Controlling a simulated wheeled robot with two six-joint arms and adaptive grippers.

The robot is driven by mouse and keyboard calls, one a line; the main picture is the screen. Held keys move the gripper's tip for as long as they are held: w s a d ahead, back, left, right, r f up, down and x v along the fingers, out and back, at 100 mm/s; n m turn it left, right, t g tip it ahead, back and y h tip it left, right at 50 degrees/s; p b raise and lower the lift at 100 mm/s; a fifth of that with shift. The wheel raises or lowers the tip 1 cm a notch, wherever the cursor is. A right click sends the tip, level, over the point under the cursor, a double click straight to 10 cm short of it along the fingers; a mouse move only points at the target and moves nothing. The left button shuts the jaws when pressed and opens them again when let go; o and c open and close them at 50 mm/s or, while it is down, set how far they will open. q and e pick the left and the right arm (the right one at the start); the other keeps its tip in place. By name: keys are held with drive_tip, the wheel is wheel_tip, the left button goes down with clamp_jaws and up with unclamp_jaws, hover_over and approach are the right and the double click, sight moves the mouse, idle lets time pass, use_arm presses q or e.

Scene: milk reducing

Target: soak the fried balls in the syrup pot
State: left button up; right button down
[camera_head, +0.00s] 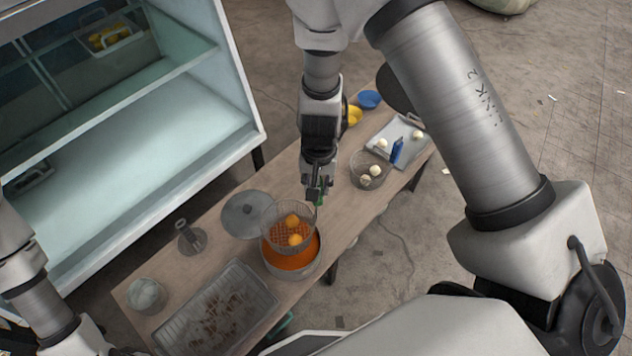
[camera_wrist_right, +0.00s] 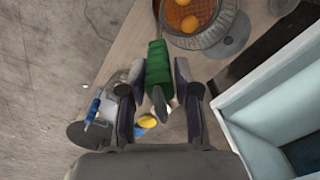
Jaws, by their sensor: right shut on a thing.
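A wire mesh basket (camera_head: 268,218) holds golden fried balls (camera_head: 295,239) over a pot (camera_head: 292,268) of orange syrup (camera_head: 310,250). The basket overlaps the pot's mouth; I cannot tell how deep it sits. My right gripper (camera_head: 318,192) is shut on the basket's green handle (camera_wrist_right: 158,65), upright between the fingers (camera_wrist_right: 159,95) in the right wrist view. The balls also show there (camera_wrist_right: 182,20). My left arm enters at the lower left; only a dark edge of its gripper shows at the bottom, and its fingers cannot be made out.
A round lid (camera_head: 242,215) lies left of the pot. A rectangular wire-edged tray (camera_head: 232,290) with dark pieces is in front, beside a glass jar (camera_head: 146,295). Behind stand a bowl with pale balls (camera_head: 358,180) and a tray (camera_head: 408,128). A glass cabinet (camera_head: 130,110) borders the left.

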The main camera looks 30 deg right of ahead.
wheel_tip(320, 180, down, 14)
drive_tip(key=b, duration=1.2)
drive_tip(key=shift+w+r, duration=0.1)
drive_tip(key=shift+r, duration=0.15)
idle(5.9)
